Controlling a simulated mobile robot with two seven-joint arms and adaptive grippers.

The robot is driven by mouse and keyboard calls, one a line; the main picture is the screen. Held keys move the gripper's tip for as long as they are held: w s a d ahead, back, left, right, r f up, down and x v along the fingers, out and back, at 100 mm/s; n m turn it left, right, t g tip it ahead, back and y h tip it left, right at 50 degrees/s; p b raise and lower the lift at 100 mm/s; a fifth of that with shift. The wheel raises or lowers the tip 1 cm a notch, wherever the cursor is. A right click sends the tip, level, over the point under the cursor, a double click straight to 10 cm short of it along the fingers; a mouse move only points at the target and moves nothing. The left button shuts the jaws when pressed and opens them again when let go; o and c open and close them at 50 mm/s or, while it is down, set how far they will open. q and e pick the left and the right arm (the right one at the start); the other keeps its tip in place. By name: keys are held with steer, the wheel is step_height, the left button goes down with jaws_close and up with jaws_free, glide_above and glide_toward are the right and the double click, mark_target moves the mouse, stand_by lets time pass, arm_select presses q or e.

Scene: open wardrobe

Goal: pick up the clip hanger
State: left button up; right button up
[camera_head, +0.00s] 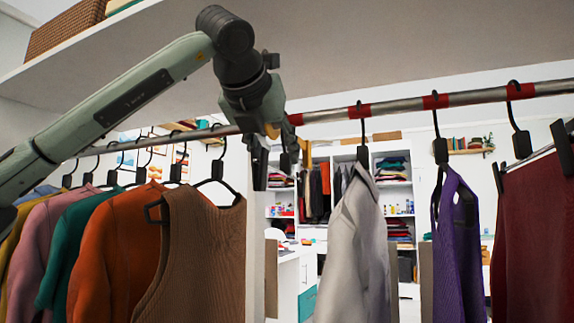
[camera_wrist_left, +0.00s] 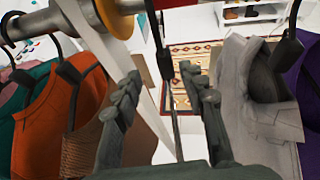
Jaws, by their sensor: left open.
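A black hanger (camera_wrist_left: 165,68) hangs from the rail near my left gripper. In the left wrist view it shows nearly edge-on between the spread fingers, with no garment visible on it. Its clips cannot be made out. My left gripper (camera_head: 275,160) is open just below the rail, and its fingers (camera_wrist_left: 162,85) stand on either side of the hanger, with no clear grip on it. At the far right of the head view, another black hanger with clips (camera_head: 564,148) holds a maroon garment (camera_head: 535,240). My right gripper is not in view.
The metal rail (camera_head: 400,105) with red bands crosses the view under a white shelf (camera_head: 330,40). A brown vest (camera_head: 200,255) and several tops hang close on the left. A grey garment (camera_head: 355,250) and a purple one (camera_head: 458,250) hang on the right.

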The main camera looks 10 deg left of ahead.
mark_target(284, 163)
arm_select(q)
steer(key=x, duration=0.3)
steer(key=shift+w+d+f+p, duration=0.25)
steer(key=shift+w+d+p, duration=0.05)
steer(key=shift+d+p, duration=0.1)
steer(key=shift+w+f, duration=0.25)
steer(key=shift+w, duration=0.2)
jaws_close()
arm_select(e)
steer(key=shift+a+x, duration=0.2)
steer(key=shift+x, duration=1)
